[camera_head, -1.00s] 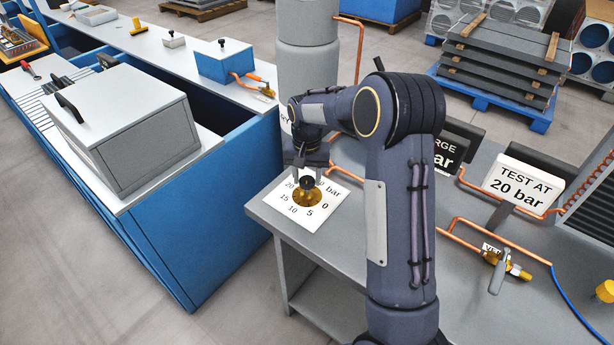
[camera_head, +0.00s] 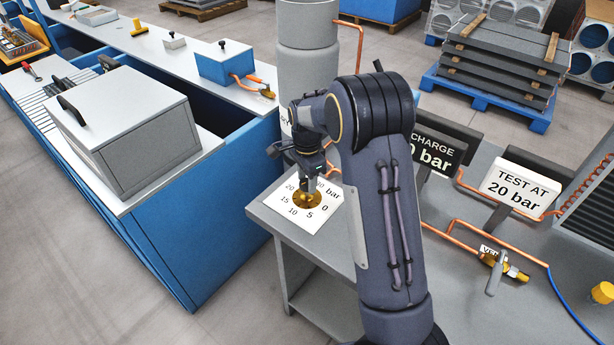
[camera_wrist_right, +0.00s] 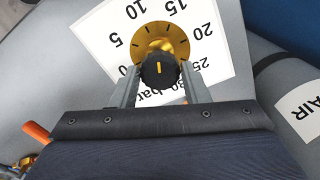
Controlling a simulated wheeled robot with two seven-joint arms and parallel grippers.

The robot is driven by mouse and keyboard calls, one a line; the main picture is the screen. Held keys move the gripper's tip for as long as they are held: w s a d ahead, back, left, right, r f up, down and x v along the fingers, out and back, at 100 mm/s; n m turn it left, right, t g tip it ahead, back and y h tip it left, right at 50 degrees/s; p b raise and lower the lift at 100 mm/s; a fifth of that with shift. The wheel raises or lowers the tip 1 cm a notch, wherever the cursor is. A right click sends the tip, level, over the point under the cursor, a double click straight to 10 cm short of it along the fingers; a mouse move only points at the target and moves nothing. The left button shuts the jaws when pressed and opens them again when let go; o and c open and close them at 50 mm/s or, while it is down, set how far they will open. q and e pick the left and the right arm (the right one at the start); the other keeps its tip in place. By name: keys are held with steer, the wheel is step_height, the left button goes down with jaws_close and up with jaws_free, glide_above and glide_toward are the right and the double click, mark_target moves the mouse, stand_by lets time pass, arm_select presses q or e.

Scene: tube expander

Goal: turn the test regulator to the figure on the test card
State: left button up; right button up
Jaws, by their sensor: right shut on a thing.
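The test regulator has a black knob (camera_wrist_right: 159,69) with a yellow mark, on a round brass base (camera_head: 306,200). The base sits on a white dial plate (camera_head: 293,221) marked from 0 through 5, 10, 15, 20 and 25 to 30 bar. My right gripper (camera_wrist_right: 160,80) is shut on the knob, one finger on each side. In the right wrist view the yellow line runs up and down the picture, its upper end toward the gap between 10 and 15. The test card (camera_head: 520,189) reads "TEST AT 20 bar". My left gripper is not in view.
A black card (camera_head: 435,153) reading "CHARGE" and bar is partly behind my right arm. Copper pipes and a vent valve (camera_head: 495,270) stand on the grey bench (camera_head: 465,300). A grey cylinder (camera_head: 307,60) stands behind the dial. A blue bench (camera_head: 210,215) is to the left.

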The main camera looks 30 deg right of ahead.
mark_target(307, 182)
steer(key=m+p, duration=0.2)
steer(key=m, duration=0.4)
steer(key=shift+r+m, duration=0.15)
steer(key=shift+m, duration=0.15)
steer(key=m+p, duration=0.2)
steer(key=m, duration=0.2)
steer(key=shift+m+p, duration=0.65)
steer(key=shift+m, duration=0.65)
steer(key=o, duration=1)
steer(key=shift+c, duration=0.2)
steer(key=shift+r+b, duration=0.45)
steer(key=shift+r, duration=3.35)
